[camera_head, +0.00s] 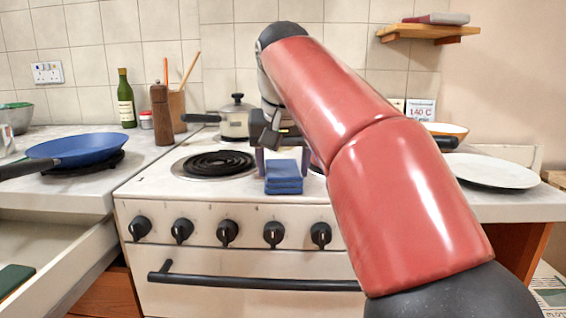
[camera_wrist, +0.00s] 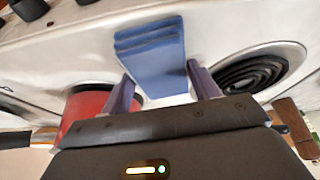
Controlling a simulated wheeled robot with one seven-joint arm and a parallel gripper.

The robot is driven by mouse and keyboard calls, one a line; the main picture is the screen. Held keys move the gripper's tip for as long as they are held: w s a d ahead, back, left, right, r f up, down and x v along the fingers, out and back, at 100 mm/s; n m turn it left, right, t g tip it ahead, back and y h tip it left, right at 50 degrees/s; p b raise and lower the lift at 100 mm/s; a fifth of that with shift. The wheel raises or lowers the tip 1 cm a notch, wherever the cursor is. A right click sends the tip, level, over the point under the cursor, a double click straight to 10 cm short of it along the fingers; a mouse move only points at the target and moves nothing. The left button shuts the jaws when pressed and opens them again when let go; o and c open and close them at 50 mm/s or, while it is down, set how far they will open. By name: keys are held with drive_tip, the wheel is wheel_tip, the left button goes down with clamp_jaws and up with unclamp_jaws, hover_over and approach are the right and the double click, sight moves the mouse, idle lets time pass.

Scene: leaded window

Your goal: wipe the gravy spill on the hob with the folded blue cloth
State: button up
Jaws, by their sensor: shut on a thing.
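The folded blue cloth (camera_head: 284,178) is a thick stack of layers at the front middle of the white hob (camera_head: 150,182). My gripper (camera_head: 283,160) points down from above and is shut on the cloth. In the wrist view the cloth (camera_wrist: 152,55) sits between the two purple-grey fingers of my gripper (camera_wrist: 160,82) and sticks out past them. I cannot tell whether its underside touches the hob. No gravy spill can be made out in either view. My red arm hides the right part of the hob in the head view.
A black coil ring (camera_head: 218,164) lies left of the cloth. A lidded pot (camera_head: 236,122) stands behind. A blue pan (camera_head: 88,148) is on the left counter, a white plate (camera_head: 490,170) on the right. Knobs (camera_head: 228,232) line the front. An open drawer (camera_head: 50,245) juts out left.

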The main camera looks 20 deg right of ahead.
sight(284, 161)
drive_tip(key=w+p, duration=0.1)
drive_tip(key=w+d+p, duration=0.1)
drive_tip(key=w, duration=0.1)
drive_tip(key=shift+r+p, duration=0.15)
drive_tip(key=shift+p, duration=0.25)
drive_tip(key=shift+w+d, duration=0.1)
drive_tip(key=shift+w, duration=0.25)
drive_tip(key=shift+w+d+f+p, duration=0.1)
drive_tip(key=shift+w+d+p, duration=0.1)
drive_tip(key=shift+w, duration=0.4)
drive_tip(key=shift+w+d+f+p, duration=0.1)
drive_tip(key=shift+w+d, duration=0.1)
drive_tip(key=shift+w, duration=0.35)
drive_tip(key=shift+w+d+f+p, duration=0.1)
drive_tip(key=shift+w+d, duration=0.1)
drive_tip(key=shift+w, duration=0.4)
drive_tip(key=shift+s, duration=0.1)
